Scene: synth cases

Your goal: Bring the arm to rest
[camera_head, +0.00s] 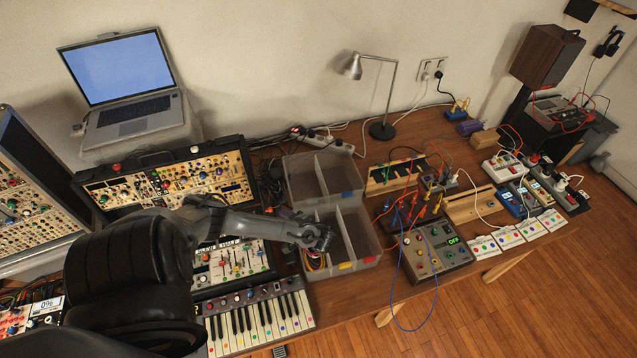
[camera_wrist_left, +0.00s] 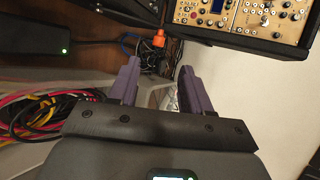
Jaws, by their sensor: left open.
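My left arm comes in from the left of the head view and stretches over the synths. Its gripper (camera_head: 322,238) is over the front divided grey bin (camera_head: 372,262). In the left wrist view the two purple fingers of this gripper (camera_wrist_left: 160,68) stand apart with nothing between them. A bundle of coloured cables (camera_wrist_left: 45,112) lies at the left of the wrist view. In the head view the cables (camera_head: 314,262) show below the gripper in the bin's left part. Whether the fingers touch the bin cannot be told. My right gripper is not in view.
A small keyboard (camera_head: 262,318) and a mixer-like synth (camera_head: 232,264) lie beneath my arm. A lamp (camera_head: 382,128) stands behind. Bare tabletop (camera_head: 372,293) shows in front of the bin.

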